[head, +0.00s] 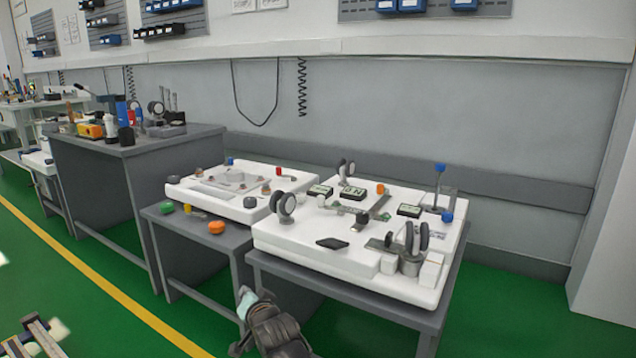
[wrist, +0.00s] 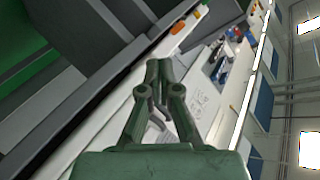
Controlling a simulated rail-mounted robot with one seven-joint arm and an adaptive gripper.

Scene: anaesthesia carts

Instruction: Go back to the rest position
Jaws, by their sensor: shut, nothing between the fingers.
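My gripper (wrist: 158,72) is in the middle of the wrist view, its green fingers drawn together at the tips with nothing between them. In the head view my arm (head: 272,328) shows at the bottom centre, in front of the two grey tables with white boards. The gripper's fingertips are hard to make out there. The arm's end is apart from the boards, low and near the front edge of the tables.
The right white board (head: 330,262) carries wheels, dark blocks and blue-topped posts. The left white board (head: 215,208) lies beside it. An orange knob (head: 216,227) sits on the left table. A grey cabinet (head: 90,190) stands further left. Green floor is free in front.

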